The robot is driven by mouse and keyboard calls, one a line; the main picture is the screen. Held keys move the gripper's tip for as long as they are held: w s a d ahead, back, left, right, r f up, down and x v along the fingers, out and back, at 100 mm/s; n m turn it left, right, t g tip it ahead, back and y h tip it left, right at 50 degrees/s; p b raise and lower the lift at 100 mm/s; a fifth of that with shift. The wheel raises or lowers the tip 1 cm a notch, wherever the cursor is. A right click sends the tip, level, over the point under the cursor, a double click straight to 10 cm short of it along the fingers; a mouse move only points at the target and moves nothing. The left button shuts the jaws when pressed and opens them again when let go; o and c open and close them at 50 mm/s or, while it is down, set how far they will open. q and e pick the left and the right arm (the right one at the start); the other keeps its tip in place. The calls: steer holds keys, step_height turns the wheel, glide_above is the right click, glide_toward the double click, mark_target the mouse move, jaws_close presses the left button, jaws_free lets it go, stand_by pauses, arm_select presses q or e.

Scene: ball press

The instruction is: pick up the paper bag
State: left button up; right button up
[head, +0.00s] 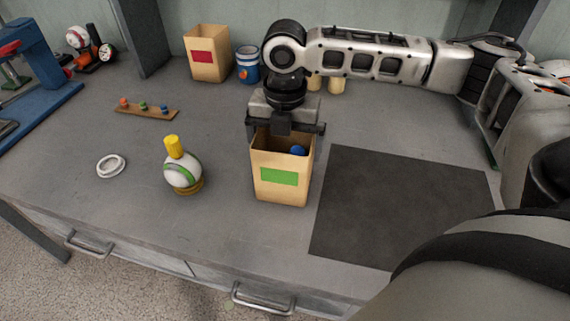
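A tan paper bag with a green label (283,193) stands upright and open near the middle of the table. A blue ball shows inside its mouth. My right gripper (281,129) comes down over the bag's far rim. Its dark fingers are close together at the middle of the gripper body and look shut on that rim, though the contact is partly hidden. I cannot tell whether the bag's base touches the table. A second tan paper bag with a red label (207,70) stands at the back. My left gripper is not in view.
A white and green ball with a yellow top (183,170) and a white ring (111,166) lie to the left. A wooden strip with pegs (146,109) and a blue can (247,72) are farther back. A dark mat (400,205) lies bare at right. A blue press (35,60) stands far left.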

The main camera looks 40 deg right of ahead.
steer(key=shift+c, duration=0.3)
steer(key=c, duration=0.8)
steer(key=shift+r, duration=0.1)
